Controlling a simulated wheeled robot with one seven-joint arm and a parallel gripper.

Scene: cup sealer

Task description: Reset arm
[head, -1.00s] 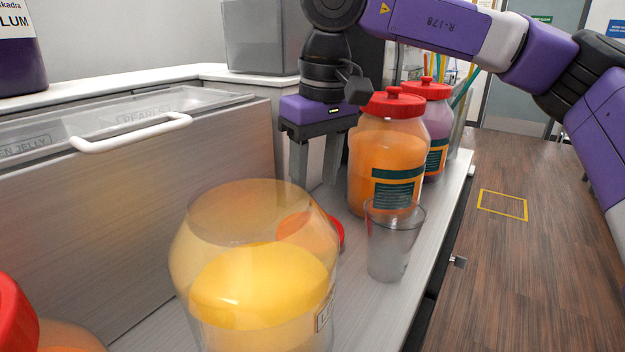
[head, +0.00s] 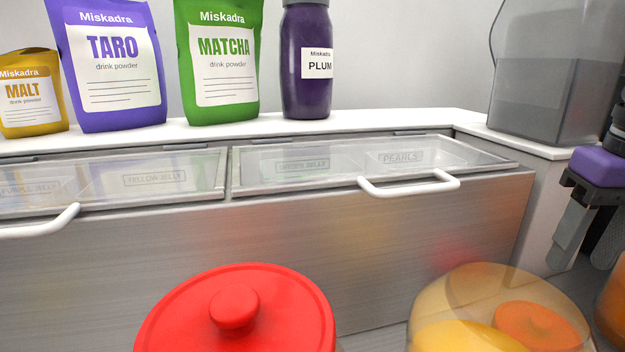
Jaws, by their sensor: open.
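My gripper (head: 590,232) is at the right edge of the head view. It points down with its two grey fingers apart and nothing visible between them. Its purple body is partly cut off by the picture's edge. Most of my arm is out of view.
A red-lidded jar (head: 245,320) stands in front. The cabinet has clear lids with white handles (head: 410,184). On the white ledge (head: 380,124) stand malt (head: 30,95), taro (head: 110,70) and matcha (head: 222,65) pouches, a plum bottle (head: 306,70) and a grey container (head: 555,90).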

